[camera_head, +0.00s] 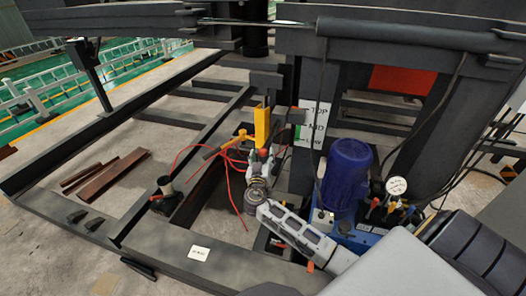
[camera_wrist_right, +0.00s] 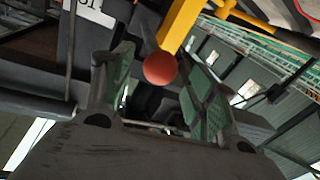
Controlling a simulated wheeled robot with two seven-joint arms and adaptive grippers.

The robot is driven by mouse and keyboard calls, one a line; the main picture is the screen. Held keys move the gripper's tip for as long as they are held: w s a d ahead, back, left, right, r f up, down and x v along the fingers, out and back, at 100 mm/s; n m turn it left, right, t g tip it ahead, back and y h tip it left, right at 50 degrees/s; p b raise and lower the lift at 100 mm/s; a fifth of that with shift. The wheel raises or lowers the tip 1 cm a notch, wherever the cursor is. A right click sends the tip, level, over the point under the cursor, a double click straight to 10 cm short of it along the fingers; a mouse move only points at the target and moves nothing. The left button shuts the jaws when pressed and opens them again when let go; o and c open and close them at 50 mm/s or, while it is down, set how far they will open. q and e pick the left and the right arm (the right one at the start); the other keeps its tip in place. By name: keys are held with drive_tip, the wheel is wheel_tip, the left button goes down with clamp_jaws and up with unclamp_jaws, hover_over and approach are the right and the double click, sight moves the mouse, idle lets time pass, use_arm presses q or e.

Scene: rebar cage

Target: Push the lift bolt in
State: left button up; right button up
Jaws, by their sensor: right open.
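A yellow upright lever (camera_head: 262,127) with a round orange-red knob (camera_head: 264,152) at its lower end stands near the middle of the head view. I cannot tell for certain which part is the lift bolt. My right gripper (camera_head: 260,170) is just below the knob, its arm coming from the lower right. In the right wrist view, the knob (camera_wrist_right: 160,68) and the yellow bar (camera_wrist_right: 184,24) show ahead of my open right gripper (camera_wrist_right: 157,88), with the knob between its green-padded fingers. Contact cannot be told. My left gripper is not in view.
A white level sign (camera_head: 312,125) stands right of the lever. A blue motor (camera_head: 347,172) and a pressure gauge (camera_head: 396,186) are further right. Red hoses (camera_head: 205,150) run left of the lever. Dark steel beams (camera_head: 170,255) frame the floor, with brown bars (camera_head: 112,175) at left.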

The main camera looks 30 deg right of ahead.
drive_tip(key=shift+p+x, duration=0.3)
drive_tip(key=shift+x, duration=1.2)
clamp_jaws()
